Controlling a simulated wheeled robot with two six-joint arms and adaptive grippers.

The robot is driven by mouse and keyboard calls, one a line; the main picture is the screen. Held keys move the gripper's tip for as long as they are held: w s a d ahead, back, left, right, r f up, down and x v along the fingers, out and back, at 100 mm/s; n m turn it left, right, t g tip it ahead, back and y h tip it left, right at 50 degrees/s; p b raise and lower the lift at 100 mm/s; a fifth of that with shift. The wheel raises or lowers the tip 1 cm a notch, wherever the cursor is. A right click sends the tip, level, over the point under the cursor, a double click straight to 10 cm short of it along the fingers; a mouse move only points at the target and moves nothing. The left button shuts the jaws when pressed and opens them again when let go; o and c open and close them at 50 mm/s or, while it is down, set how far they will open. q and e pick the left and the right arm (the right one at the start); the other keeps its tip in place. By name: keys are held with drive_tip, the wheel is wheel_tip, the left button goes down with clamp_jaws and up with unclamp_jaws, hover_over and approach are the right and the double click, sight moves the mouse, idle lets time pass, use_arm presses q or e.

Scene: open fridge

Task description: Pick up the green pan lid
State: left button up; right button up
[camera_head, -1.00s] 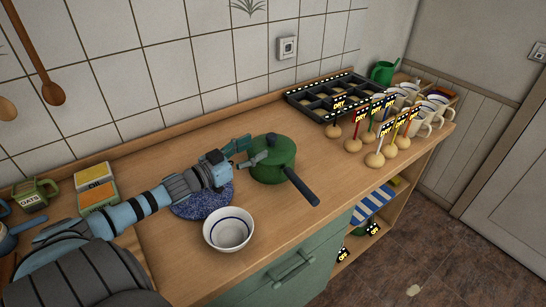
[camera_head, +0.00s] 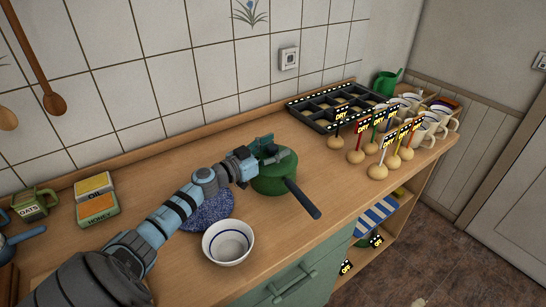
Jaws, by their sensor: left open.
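The green pan (camera_head: 272,184) stands on the wooden counter with its dark handle pointing to the lower right. Its green lid (camera_head: 284,163) sits on top, partly hidden by my gripper. My left gripper (camera_head: 267,150) is open at the top of the lid, over its left and middle part. The lid's knob is hard to make out behind the fingers, and I cannot tell whether they touch it. My right gripper is not in view.
A white bowl (camera_head: 228,242) and a blue speckled cloth-like item (camera_head: 209,211) lie left of the pan, near my arm. Several bulbs with "DRY" signs (camera_head: 377,171), a black tray (camera_head: 318,106) and mugs (camera_head: 429,127) stand to the right. Counter between pan and bulbs is clear.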

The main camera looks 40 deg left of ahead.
sight(273, 146)
use_arm(q)
drive_tip(key=shift+s, duration=0.15)
drive_tip(key=c, duration=0.4)
clamp_jaws()
drive_tip(key=shift+r, duration=0.1)
wheel_tip(273, 146, up, 20)
drive_tip(key=p, duration=1.2)
drive_tip(key=shift+a, duration=0.1)
